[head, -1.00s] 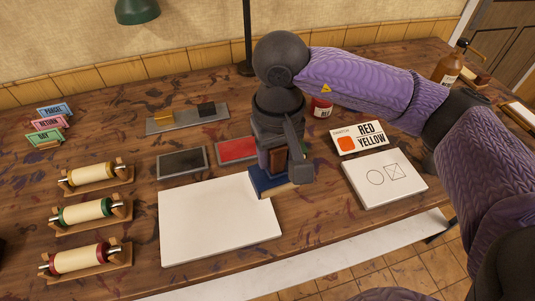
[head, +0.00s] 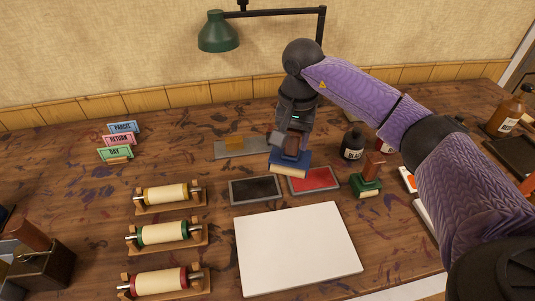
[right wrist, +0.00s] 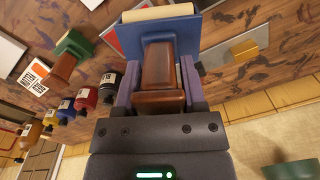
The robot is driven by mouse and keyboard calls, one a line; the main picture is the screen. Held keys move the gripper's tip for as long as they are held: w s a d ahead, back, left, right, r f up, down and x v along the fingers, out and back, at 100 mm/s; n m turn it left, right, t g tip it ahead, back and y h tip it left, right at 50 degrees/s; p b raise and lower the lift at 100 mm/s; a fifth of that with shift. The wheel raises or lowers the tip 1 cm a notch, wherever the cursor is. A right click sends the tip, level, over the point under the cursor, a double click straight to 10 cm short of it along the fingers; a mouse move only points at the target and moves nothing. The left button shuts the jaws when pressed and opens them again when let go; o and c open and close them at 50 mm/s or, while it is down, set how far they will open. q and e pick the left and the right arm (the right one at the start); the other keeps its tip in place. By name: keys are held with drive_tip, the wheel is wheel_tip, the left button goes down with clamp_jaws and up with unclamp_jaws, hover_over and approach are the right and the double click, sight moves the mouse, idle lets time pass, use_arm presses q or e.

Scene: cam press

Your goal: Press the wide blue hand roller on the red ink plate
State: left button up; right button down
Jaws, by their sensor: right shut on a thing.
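My right gripper (head: 292,138) is shut on the brown handle of the wide blue hand roller (head: 291,160). In the right wrist view the roller (right wrist: 195,32) shows its blue body, cream roll at the far end and brown handle (right wrist: 160,65) between the fingers. The red ink plate (head: 316,180) lies flat on the table. The roller appears at the plate's back left corner and hides part of it. I cannot tell whether they touch. My left gripper is not in view.
A black ink plate (head: 255,190) lies left of the red one, and a white sheet (head: 298,250) in front. Racked rollers (head: 165,234) stand left. A grey tray (head: 228,150) lies behind.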

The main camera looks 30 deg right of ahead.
drive_tip(key=d+f+m, duration=0.1)
drive_tip(key=d+m, duration=0.3)
drive_tip(key=d, duration=0.3)
drive_tip(key=f+b, duration=0.4)
drive_tip(key=f, duration=0.2)
drive_tip(key=shift+d+f, duration=0.1)
drive_tip(key=shift+d, duration=0.1)
drive_tip(key=shift+f+b, duration=0.1)
drive_tip(key=shift+b, duration=0.2)
drive_tip(key=shift+f, duration=0.5)
idle(1.0)
drive_tip(key=shift+r, duration=0.1)
